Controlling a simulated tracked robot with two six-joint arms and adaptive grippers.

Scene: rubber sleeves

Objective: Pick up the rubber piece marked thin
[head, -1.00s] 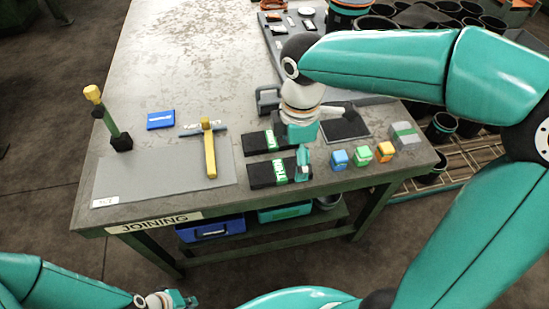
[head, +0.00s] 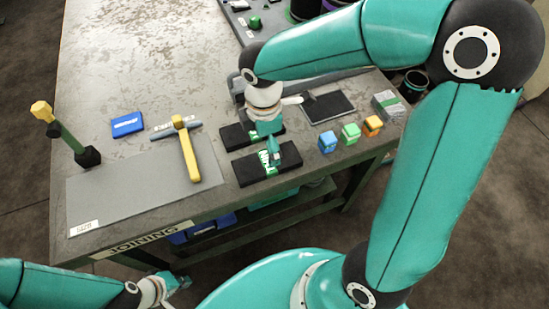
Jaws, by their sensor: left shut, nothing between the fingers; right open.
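Two black rubber pieces with green labels lie on the bench near its front edge. The front piece (head: 285,170) and the back piece (head: 232,137) lie one behind the other. The label lettering is too small and partly covered to read surely, so I cannot tell which is marked thin. My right gripper (head: 273,158) is open and points down over the middle of the front piece, beside its label. Whether it touches the piece is unclear. My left gripper (head: 178,283) is shut and empty, low in front of the bench, away from the pieces.
Blue, green and orange blocks (head: 350,133) stand right of the pieces. A yellow-handled hammer (head: 188,152), a blue box (head: 127,124) and an upright yellow-topped tool (head: 65,133) are at left. The grey mat (head: 130,190) has bare room.

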